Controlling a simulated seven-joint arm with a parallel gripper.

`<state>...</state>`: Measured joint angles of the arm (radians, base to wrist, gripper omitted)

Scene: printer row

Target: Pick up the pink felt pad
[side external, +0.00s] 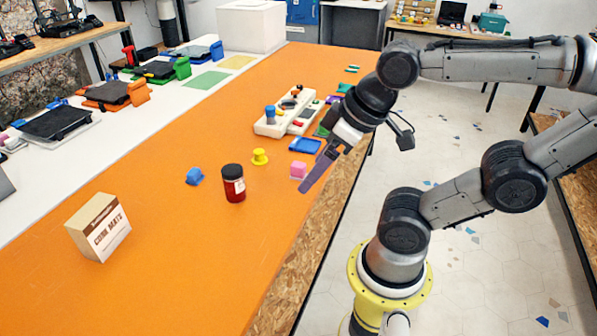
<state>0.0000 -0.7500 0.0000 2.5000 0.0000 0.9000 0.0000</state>
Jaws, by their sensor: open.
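A small pink piece (298,170), the only pink thing I can make out near my gripper, sits on the orange table near its right edge. It looks block-like, with a paler top; I cannot tell whether it is felt. My gripper (307,187) points down and to the left, with its fingers just to the right of the pink piece and in front of it. The fingers overlap in this view, so the gap between them is hidden. The gripper is open, and nothing shows in it. I cannot tell its height above the table.
A blue tray (305,145) lies behind the pink piece. A yellow piece (260,157), a dark red jar (233,184), a blue piece (195,176) and a box (98,228) stand to the left. A white holder (285,115) stands farther back. The table's front is clear.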

